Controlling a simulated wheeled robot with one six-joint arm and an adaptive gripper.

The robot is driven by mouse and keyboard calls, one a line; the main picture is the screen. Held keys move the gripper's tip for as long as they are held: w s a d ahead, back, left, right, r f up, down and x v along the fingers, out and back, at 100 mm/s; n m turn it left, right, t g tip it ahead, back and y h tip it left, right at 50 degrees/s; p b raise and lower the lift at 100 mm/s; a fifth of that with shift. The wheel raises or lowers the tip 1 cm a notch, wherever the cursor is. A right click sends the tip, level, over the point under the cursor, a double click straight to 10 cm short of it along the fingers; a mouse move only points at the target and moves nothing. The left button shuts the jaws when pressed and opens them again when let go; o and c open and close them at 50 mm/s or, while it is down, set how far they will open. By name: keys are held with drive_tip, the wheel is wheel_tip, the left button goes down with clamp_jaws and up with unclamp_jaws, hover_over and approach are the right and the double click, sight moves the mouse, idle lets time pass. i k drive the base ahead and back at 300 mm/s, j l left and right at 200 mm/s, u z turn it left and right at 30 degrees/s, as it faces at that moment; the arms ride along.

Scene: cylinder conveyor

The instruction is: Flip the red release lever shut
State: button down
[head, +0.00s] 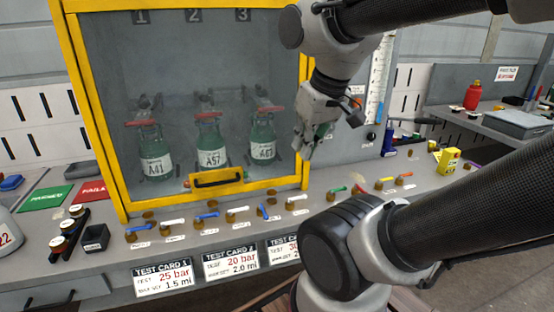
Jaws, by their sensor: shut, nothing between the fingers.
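A row of small coloured levers runs along the front of the bench. A small red lever (360,189) lies right of the middle, between a green lever (338,189) and a yellow one (384,181). I cannot tell from here whether it is the release lever or which way it is set. Red bars (203,115) also sit on the cylinder necks inside the cabinet. My gripper (303,155) is shut and empty, pointing down in front of the cabinet's right frame post. It is above and left of the red lever, apart from it.
The yellow-framed cabinet (92,120) holds three green cylinders (211,140) behind its closed window. Test cards (162,278) hang on the bench front. My forearm crosses the lower right and hides part of the bench.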

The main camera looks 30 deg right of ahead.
sight(357, 186)
drive_tip(key=z, duration=1.4)
